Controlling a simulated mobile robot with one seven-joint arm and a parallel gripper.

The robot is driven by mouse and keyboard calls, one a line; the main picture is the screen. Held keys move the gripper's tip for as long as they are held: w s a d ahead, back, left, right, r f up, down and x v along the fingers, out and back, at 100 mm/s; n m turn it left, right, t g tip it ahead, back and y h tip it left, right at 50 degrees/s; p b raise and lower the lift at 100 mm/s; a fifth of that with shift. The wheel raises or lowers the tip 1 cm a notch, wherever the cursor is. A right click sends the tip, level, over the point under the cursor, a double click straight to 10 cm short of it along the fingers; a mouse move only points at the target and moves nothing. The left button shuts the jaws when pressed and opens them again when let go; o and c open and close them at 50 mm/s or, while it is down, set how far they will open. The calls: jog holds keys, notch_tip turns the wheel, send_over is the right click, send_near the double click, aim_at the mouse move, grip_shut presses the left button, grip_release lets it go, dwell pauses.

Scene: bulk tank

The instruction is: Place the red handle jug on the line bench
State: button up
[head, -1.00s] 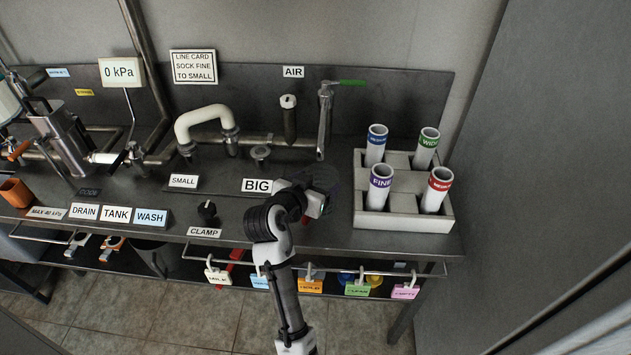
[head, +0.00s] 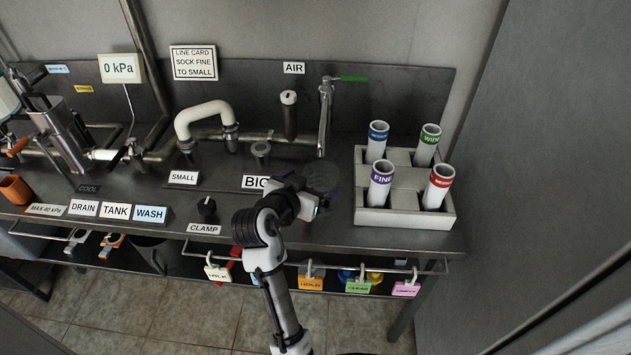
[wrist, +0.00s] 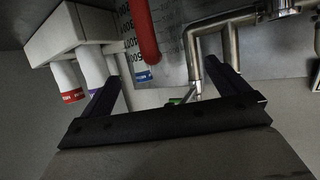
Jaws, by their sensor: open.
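The red handle jug is a clear, graduated vessel (wrist: 172,42) with a red handle (wrist: 143,32) in the wrist view. In the head view it is a faint see-through shape (head: 322,174) at the line bench (head: 335,236), beside the BIG label and left of the tube rack. My gripper (head: 318,203) is at its near side and hides part of it. In the wrist view my gripper (wrist: 162,75) has its fingers spread apart, with the handle's end showing ahead between them. Whether a finger touches the jug, I cannot tell.
A pale rack (head: 405,218) with several banded tubes stands to the right. Pipes and the air valve (head: 325,120) stand behind the jug. A CLAMP knob (head: 207,207) is at the left. Coloured tags hang from the front rail (head: 330,269).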

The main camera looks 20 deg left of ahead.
jog(key=b+v, duration=0.1)
jog(key=v, duration=0.7)
jog(key=shift+s, duration=0.4)
